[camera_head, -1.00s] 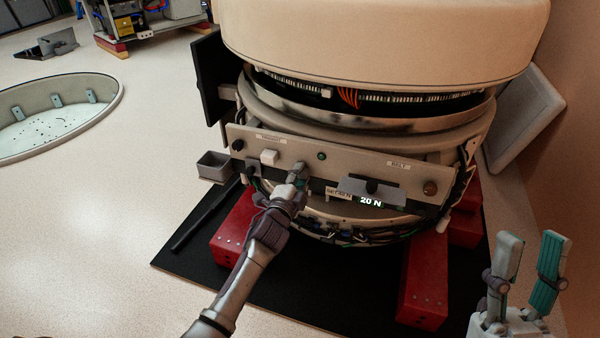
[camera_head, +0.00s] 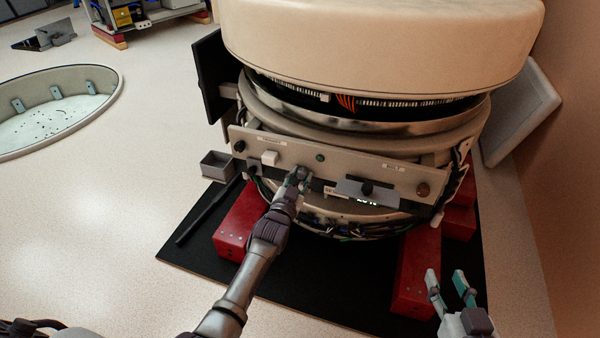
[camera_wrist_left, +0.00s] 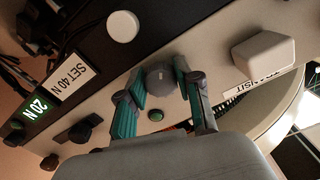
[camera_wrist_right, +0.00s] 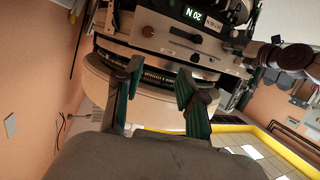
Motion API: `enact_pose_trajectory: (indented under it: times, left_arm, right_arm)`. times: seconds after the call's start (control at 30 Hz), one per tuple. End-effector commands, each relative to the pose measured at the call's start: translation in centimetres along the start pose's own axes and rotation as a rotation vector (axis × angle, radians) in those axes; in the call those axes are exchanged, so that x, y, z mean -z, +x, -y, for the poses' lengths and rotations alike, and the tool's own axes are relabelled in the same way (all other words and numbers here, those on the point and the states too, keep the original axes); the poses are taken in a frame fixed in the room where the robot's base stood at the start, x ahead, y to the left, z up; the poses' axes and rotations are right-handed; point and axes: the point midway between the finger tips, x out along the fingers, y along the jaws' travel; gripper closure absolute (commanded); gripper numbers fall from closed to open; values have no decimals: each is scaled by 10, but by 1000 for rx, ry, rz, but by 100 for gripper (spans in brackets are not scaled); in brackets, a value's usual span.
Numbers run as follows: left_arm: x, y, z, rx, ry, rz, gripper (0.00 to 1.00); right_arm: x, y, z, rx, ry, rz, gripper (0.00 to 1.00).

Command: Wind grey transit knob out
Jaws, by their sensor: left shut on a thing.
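The grey transit knob (camera_wrist_left: 160,79) sits on the pale front panel (camera_head: 345,163) of the big round machine. My left gripper (camera_head: 299,176) is at the panel and hides most of the knob in the head view. In the left wrist view my left gripper (camera_wrist_left: 160,88) has its teal-padded fingers on either side of the knob, shut on it. My right gripper (camera_head: 450,284) is open and empty, apart from the machine at the lower right. It also shows open in the right wrist view (camera_wrist_right: 157,92).
A white block (camera_wrist_left: 263,54) is beside the TRANSIT label. A SET 40 N label and a green 20 N display (camera_wrist_left: 35,107) are on the panel. Red blocks (camera_head: 417,270) and a black mat (camera_head: 290,296) lie below. A grey bin (camera_head: 217,166) is left.

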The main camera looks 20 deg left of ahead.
Motion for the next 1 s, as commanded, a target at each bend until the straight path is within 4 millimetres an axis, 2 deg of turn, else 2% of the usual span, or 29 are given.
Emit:
enact_pose_trajectory:
  times: [0.2, 0.4, 0.7, 1.0]
  left_arm:
    - [-1, -1, -1, -1, -201, 7, 100]
    - [-1, -1, -2, -1, -361, 6, 100]
    - [-2, -1, -3, -1, -517, 6, 100]
    - [-2, -1, -3, -1, -573, 6, 100]
  right_arm:
    - [-40, -14, -6, -14, 0, 243, 60]
    - [-66, -28, -10, -24, 1, 396, 60]
    - [-86, -43, -12, -31, 3, 520, 60]
    - [-92, -48, -13, -33, 4, 560, 60]
